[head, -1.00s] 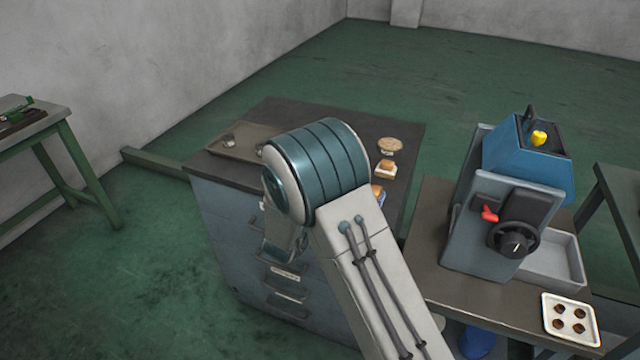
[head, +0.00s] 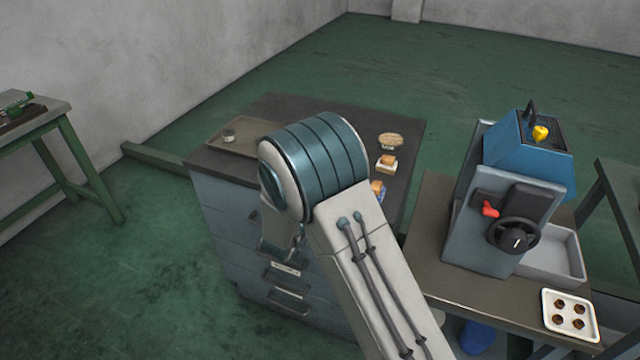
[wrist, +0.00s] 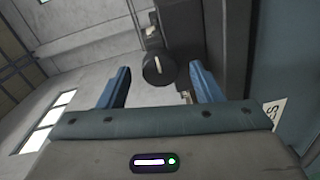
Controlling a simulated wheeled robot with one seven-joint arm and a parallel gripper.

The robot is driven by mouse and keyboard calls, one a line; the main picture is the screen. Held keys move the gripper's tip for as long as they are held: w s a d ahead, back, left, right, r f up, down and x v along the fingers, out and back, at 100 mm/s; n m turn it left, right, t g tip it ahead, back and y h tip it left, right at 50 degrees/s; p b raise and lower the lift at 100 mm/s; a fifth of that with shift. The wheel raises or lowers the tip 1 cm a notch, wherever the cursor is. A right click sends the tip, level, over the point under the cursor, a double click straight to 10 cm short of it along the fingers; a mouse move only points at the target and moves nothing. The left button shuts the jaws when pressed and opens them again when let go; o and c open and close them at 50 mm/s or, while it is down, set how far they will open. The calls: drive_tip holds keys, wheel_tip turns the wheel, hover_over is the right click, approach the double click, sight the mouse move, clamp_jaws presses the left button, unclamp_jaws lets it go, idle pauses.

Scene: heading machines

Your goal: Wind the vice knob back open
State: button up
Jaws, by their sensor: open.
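A dark round knob (wrist: 158,70) with a pale bar on its face shows in the wrist view, on a dark grey body (wrist: 182,38); I take it for the vice knob. My gripper (wrist: 159,67) is open, with one blue finger on each side of the knob. There are gaps between the knob and both fingers in the picture; how far ahead the knob lies is hard to tell. In the head view my arm hides the gripper, the knob and the vice.
A dark-topped drawer cabinet (head: 275,104) carries a tray (head: 215,146) and small labelled items. To its right, a blue machine (head: 528,150) with a black handwheel (head: 514,237) stands on a bench (head: 432,205) beside a white tray (head: 548,297).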

drive_tip(key=f+b+v, duration=0.1)
drive_tip(key=v, duration=1.2)
drive_tip(key=shift+r, duration=0.45)
drive_tip(key=shift+w, duration=0.1)
